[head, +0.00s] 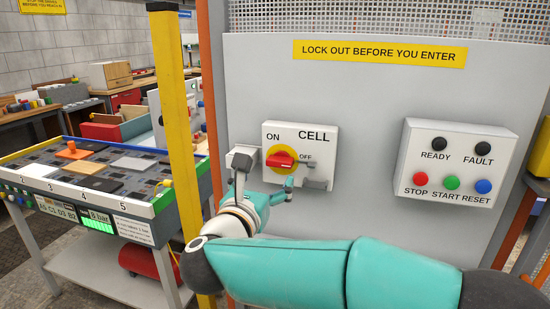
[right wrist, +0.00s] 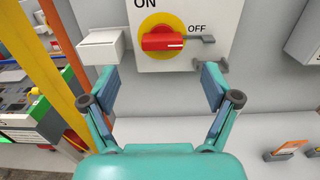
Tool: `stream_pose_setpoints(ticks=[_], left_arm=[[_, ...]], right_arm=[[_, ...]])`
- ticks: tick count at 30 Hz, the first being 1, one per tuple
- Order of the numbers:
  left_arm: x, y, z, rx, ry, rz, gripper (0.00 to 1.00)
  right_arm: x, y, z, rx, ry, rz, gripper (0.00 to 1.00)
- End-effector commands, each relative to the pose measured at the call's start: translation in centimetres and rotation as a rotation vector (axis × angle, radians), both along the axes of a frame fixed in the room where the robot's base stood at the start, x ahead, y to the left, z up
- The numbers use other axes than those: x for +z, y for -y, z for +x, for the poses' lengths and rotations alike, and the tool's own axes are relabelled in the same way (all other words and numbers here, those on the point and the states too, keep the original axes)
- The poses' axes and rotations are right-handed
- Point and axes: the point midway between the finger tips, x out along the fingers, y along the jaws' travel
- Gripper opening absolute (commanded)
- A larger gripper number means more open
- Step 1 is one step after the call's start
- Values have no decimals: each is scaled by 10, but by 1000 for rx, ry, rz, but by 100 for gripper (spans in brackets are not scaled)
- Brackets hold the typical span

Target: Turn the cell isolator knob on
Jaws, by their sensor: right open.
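The cell isolator knob (head: 281,160) is a red handle on a round yellow plate, on a white box (head: 318,134) marked CELL. In the right wrist view the red handle (right wrist: 163,42) lies horizontal, its white mark toward OFF on the right; ON is at the top. My right gripper (head: 265,174) is open and empty, just in front of and below the knob. In the right wrist view its fingers (right wrist: 158,80) are spread to either side below the knob, not touching the handle. My left gripper is not in view.
A small white box (head: 242,152) sits left of the knob, and grey metal tabs (right wrist: 208,52) stick out at its right. A button box (head: 454,166) is farther right on the grey panel. A yellow post (head: 174,130) and a board table (head: 90,170) stand left.

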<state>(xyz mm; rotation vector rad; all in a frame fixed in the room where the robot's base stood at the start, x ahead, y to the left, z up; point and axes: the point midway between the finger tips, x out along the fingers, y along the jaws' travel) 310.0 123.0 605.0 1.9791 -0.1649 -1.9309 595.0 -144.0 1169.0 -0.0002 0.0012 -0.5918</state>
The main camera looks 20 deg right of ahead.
Motion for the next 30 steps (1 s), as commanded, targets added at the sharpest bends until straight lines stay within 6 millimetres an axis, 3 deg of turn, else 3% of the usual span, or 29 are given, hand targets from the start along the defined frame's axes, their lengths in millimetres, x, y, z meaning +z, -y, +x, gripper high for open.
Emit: stream_pose_setpoints(ticks=[6, 12, 25, 26, 30], left_arm=[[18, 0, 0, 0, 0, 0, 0], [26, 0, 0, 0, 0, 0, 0], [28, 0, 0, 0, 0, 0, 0], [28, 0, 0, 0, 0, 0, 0], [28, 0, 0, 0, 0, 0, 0]], right_arm=[[2, 28, 39, -6, -2, -1, 88], [1, 44, 62, -5, -1, 1, 88], [0, 50, 71, -3, 0, 0, 88], [0, 50, 71, -3, 0, 0, 86], [0, 50, 70, -3, 0, 0, 62]])
